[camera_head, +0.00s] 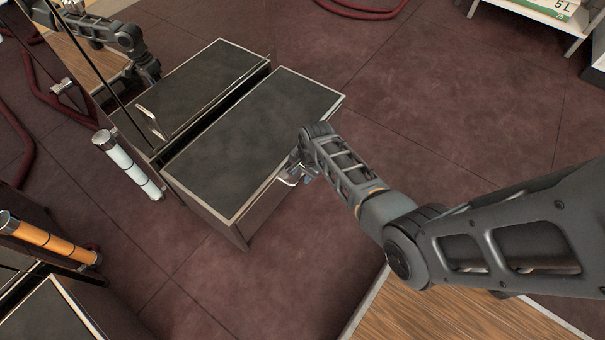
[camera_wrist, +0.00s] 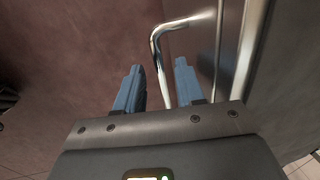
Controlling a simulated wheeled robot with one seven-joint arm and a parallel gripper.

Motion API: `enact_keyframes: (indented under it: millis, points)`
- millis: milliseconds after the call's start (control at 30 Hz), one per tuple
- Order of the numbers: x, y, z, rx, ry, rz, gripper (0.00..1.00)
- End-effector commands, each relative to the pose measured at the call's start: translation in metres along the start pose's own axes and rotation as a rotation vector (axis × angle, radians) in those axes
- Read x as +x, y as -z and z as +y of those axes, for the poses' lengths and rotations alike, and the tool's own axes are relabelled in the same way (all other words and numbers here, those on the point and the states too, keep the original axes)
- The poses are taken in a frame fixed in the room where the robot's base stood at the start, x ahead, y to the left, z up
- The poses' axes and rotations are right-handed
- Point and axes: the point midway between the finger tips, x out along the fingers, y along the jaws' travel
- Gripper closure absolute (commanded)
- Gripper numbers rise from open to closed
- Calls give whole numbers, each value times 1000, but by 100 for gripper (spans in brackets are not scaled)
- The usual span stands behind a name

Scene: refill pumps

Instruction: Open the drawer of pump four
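A low metal cabinet (camera_head: 255,135) with a dark top and silver edges stands in the middle of the head view. A bright bent handle is on its front face, mostly hidden behind my gripper (camera_head: 297,176). In the wrist view, the handle (camera_wrist: 157,48) runs down from the metal front (camera_wrist: 205,50) into the space between the two blue fingers of my gripper (camera_wrist: 159,66). The fingers are apart, with a gap showing on each side of the bar. No drawer gap shows at the front face. No pump number is readable.
A white tube (camera_head: 128,165) and an orange tube (camera_head: 50,240) stand at the left, with red hoses behind. A shiny panel left of the cabinet appears to mirror my arm. A wooden platform (camera_head: 420,310) lies front right. Dark red floor is open beyond the cabinet.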

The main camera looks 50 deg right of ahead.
Motion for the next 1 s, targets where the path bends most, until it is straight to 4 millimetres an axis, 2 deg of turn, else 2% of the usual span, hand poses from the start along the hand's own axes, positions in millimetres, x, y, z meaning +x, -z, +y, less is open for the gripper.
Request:
enact_keyframes:
  millis: [200, 600, 1000]
  points:
    - [0, 0, 0, 0, 0, 0, 62]
    - [0, 0, 0, 0, 0, 0, 100]
    - [0, 0, 0, 0, 0, 0, 100]
